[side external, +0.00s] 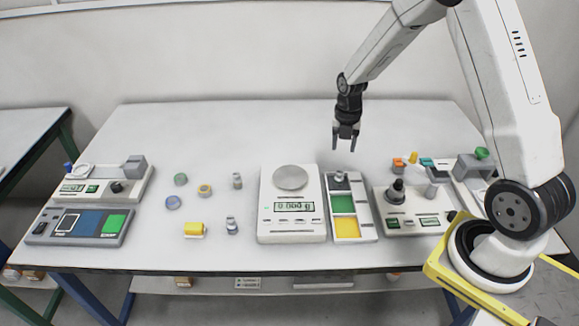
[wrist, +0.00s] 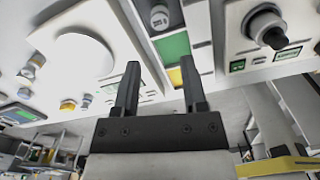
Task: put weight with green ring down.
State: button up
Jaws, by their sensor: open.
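A small grey weight (side external: 339,178) stands in the back compartment of the white tray (side external: 373,212); it also shows in the wrist view (wrist: 160,18). I cannot make out a green ring on it. A low round piece with a green ring (side external: 180,179) lies on the left part of the table. My gripper (side external: 346,150) points down, open and empty, in the air above the back end of the tray, apart from the weight. In the wrist view the two fingers (wrist: 160,66) stand apart with nothing between them.
The scale (side external: 291,238), with a round pan (side external: 290,177), stands left of the tray. A device with a dark knob (side external: 397,191) stands right of it. Several small pieces, including a yellow cylinder (side external: 194,229), lie left of the scale. The back of the table is clear.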

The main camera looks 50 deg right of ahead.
jog(key=s+a+r+m+t, duration=0.1)
jog(key=s+a+r+m, duration=0.2)
jog(key=m, duration=0.9)
jog(key=s+a+r+m+t, duration=0.1)
jog(key=s+a+r+m, duration=0.3)
jog(key=s+a+m, duration=0.5)
jog(key=shift+s+a+r+m+t, duration=0.15)
jog(key=shift+s+a+m+t, duration=0.15)
jog(key=shift+a+m, duration=1.4)
jog(key=shift+w, duration=0.1)
